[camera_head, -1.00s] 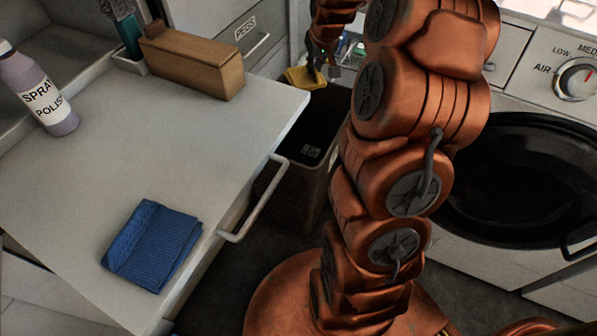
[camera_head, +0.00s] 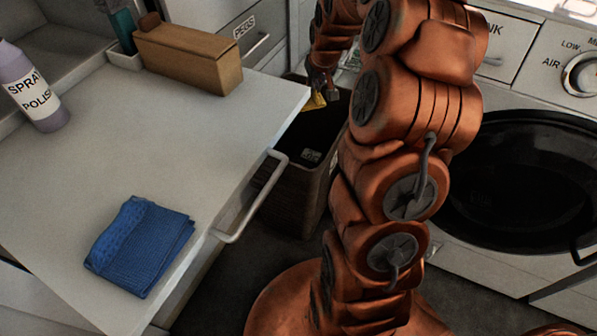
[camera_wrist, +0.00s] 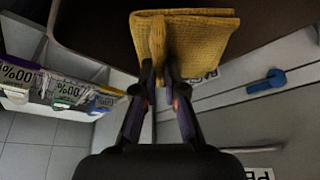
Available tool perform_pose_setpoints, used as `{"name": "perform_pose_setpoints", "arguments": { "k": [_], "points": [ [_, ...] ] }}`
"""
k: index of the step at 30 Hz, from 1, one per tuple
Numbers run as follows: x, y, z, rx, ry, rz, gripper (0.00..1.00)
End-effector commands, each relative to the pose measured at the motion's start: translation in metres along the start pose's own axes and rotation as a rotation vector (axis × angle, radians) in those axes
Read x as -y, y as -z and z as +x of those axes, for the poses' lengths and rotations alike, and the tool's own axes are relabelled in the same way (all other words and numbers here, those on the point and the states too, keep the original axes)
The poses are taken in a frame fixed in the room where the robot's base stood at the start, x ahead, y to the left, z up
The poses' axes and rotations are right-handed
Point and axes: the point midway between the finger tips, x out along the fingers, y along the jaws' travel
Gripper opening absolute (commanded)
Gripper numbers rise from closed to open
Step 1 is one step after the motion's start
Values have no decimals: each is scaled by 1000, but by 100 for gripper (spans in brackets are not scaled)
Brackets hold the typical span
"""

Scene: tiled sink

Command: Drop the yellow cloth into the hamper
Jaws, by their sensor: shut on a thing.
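My gripper (camera_head: 323,88) is shut on the yellow cloth (camera_head: 314,102), at the hamper's opening near its back rim. The dark brown woven hamper (camera_head: 283,192) stands on the floor between the white worktop and the dryer; my arm hides its right part. In the wrist view, my gripper (camera_wrist: 160,78) pinches a fold of the yellow cloth (camera_wrist: 205,38), which lies folded beyond the fingertips. A dark brown surface, apparently the hamper (camera_wrist: 92,28), shows behind it.
A blue cloth (camera_head: 140,247) lies on the white worktop (camera_head: 165,150), with a brown box (camera_head: 187,62) and spray polish bottle (camera_head: 35,88) farther back. A drawer handle (camera_head: 252,198) sticks out beside the hamper. The dryer (camera_head: 525,180) stands right.

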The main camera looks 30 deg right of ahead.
Motion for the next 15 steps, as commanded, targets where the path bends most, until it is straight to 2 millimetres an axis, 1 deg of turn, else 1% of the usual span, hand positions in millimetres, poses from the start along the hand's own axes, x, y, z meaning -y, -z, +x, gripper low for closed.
{"name": "perform_pose_setpoints", "arguments": {
  "k": [3, 10, 11, 15],
  "points": [
    [0, -2, 5, 0, 0, 0, 0],
    [0, -2, 5, -1, 0, 0, 0],
    [0, -2, 5, -1, 0, 0, 11],
    [0, -2, 5, -1, 0, 0, 26]
  ]
}}
